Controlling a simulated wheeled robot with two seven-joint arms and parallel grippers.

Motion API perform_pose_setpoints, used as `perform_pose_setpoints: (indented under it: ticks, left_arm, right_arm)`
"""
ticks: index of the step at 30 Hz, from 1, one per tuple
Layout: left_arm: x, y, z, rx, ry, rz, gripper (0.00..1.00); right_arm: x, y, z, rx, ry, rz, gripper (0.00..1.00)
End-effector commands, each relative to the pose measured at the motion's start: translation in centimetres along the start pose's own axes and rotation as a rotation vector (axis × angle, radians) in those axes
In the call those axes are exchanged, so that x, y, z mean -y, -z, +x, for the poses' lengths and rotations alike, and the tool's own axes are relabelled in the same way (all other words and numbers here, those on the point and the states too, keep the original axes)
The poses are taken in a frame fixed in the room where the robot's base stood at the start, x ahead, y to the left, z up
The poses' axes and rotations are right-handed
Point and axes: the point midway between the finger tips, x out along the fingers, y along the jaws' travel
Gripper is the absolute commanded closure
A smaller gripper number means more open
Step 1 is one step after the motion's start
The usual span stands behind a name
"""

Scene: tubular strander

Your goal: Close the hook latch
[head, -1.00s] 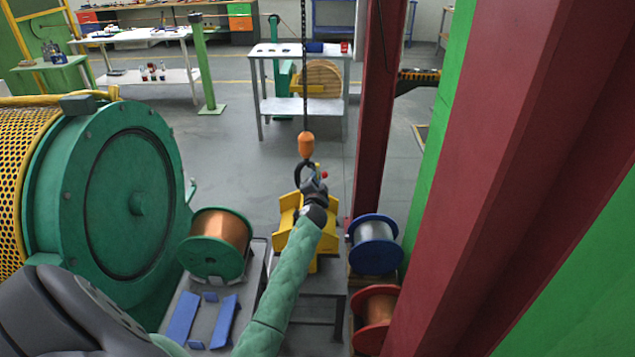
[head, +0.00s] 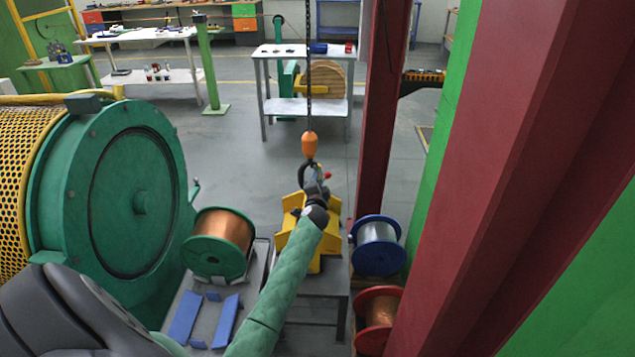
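The hook (head: 303,172) is a dark curved shape hanging under an orange hook block (head: 309,144) on a chain, above a yellow stand (head: 289,222). Its latch is too small and too covered to make out. A small red spot shows at the gripper. The fingers are too small to tell open from shut or whether they touch the hook. My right gripper is not in view.
A large green drum (head: 140,200) stands at left. A green-rimmed copper spool (head: 218,243) is left of the arm; a blue-rimmed spool (head: 376,246) and a red spool (head: 377,318) are right. A dark red column (head: 384,110) rises close to the hook's right.

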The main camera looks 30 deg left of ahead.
Motion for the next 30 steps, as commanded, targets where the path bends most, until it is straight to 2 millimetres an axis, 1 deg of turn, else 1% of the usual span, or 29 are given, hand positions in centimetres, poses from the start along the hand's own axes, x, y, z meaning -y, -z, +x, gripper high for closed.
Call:
perform_pose_setpoints:
  ticks: [1,2,10,13,15,17,24,30]
  left_arm:
    - [0.0,0.0,0.0,0.000,0.000,0.000,0.65]
    - [0.0,0.0,0.0,0.000,0.000,0.000,0.62]
    - [0.0,0.0,-0.1,0.000,0.001,-0.001,0.62]
    - [-0.1,-0.1,-0.6,0.000,0.000,-0.001,0.62]
    - [-0.2,-0.1,-1.3,-0.001,0.000,-0.001,0.62]
    - [-0.3,-0.1,-2.2,-0.001,0.000,-0.001,0.62]
    - [-0.3,-0.1,-5.8,0.000,-0.001,-0.001,0.62]
    - [-0.2,-0.1,-7.5,0.000,0.000,-0.001,0.62]
  right_arm:
    - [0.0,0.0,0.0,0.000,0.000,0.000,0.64]
    - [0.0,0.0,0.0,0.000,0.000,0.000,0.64]
    - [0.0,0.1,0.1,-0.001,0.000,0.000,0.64]
    - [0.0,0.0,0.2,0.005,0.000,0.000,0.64]
    - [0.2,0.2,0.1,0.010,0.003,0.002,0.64]
    - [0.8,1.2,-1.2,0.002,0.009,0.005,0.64]
    - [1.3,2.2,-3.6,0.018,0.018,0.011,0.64]
    - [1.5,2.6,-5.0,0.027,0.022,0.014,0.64]
